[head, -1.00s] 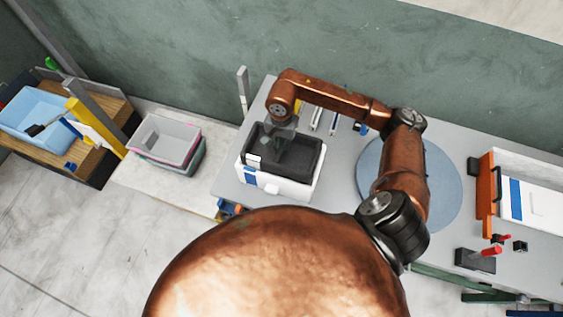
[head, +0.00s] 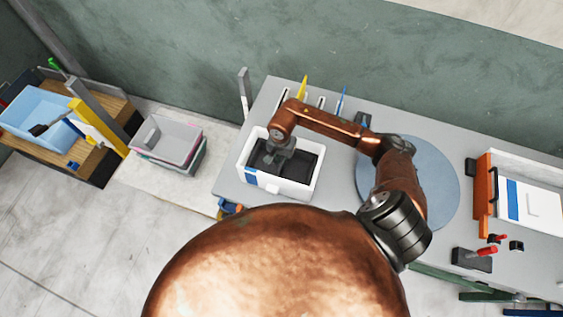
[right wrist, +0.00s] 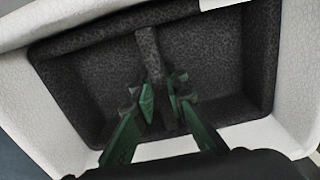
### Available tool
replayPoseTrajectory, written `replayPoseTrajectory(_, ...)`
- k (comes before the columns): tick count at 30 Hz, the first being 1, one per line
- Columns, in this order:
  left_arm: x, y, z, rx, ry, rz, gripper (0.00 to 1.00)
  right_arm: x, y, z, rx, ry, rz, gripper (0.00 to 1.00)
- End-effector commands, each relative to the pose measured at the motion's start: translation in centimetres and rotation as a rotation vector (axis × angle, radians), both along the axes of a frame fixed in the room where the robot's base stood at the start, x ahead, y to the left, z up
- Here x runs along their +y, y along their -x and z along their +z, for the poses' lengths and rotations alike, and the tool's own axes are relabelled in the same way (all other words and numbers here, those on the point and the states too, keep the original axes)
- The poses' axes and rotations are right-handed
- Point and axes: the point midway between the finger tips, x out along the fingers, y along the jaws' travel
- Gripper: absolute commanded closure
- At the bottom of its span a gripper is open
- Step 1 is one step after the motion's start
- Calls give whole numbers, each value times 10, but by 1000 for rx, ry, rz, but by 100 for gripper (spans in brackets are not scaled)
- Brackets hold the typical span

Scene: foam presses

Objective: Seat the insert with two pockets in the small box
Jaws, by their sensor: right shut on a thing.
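The dark grey foam insert (head: 308,162) lies inside the white small box (head: 291,188), its top below the box rim in the head view. In the right wrist view the insert (right wrist: 210,52) shows two pockets with a rib between them, and white box walls (right wrist: 292,85) surround it. My right gripper (head: 274,157) reaches down into the box. In the right wrist view its green fingers (right wrist: 161,100) are shut on the rib. I cannot tell whether the insert touches the box floor. My left gripper is not in view.
The box stands on a grey table (head: 340,185) beside a round blue-grey disc (head: 437,182). An orange-framed press (head: 482,190) with a white box is at the right. Stacked grey and pink bins (head: 168,140) stand on a pale surface at the left. Thin upright tools stand behind the box.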

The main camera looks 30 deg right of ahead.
Motion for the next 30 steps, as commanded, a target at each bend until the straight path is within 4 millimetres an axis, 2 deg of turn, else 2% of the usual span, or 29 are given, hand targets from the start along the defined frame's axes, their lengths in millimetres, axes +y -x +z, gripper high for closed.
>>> replayPoseTrajectory(4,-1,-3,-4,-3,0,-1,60,0,0,-3,-1,1,0,100)
replayPoseTrajectory(5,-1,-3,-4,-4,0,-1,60,0,0,-3,0,0,0,87)
replayPoseTrajectory(12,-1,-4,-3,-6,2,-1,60,0,0,-2,0,0,0,71)
replayPoseTrajectory(23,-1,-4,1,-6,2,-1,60,0,0,1,1,-1,0,70)
replayPoseTrajectory(26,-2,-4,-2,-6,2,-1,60,-1,-2,11,-5,1,1,70)
replayPoseTrajectory(30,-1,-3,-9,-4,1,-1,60,-1,-2,38,-6,2,2,70)
